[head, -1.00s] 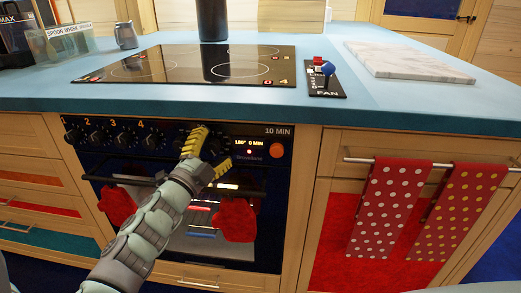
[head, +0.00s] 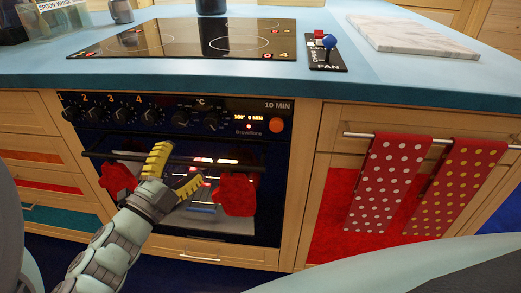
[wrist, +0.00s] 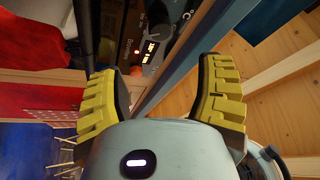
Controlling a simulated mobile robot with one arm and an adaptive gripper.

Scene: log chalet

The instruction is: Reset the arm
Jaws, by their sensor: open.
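My gripper (head: 172,174) is in front of the oven (head: 215,227), near the oven handle (head: 135,156) in the head view. Its two yellow padded fingers are spread apart with nothing between them. In the wrist view my gripper (wrist: 160,90) also shows open and empty, with the oven's control panel (wrist: 150,48) beyond the fingers. I cannot tell whether a finger touches the handle.
Red oven mitts (head: 237,194) hang at the oven door. Dotted towels (head: 388,185) hang on a rail at right. The blue counter (head: 335,92) above carries a cooktop (head: 190,40), a fan switch (head: 327,53) and a marble board (head: 410,35).

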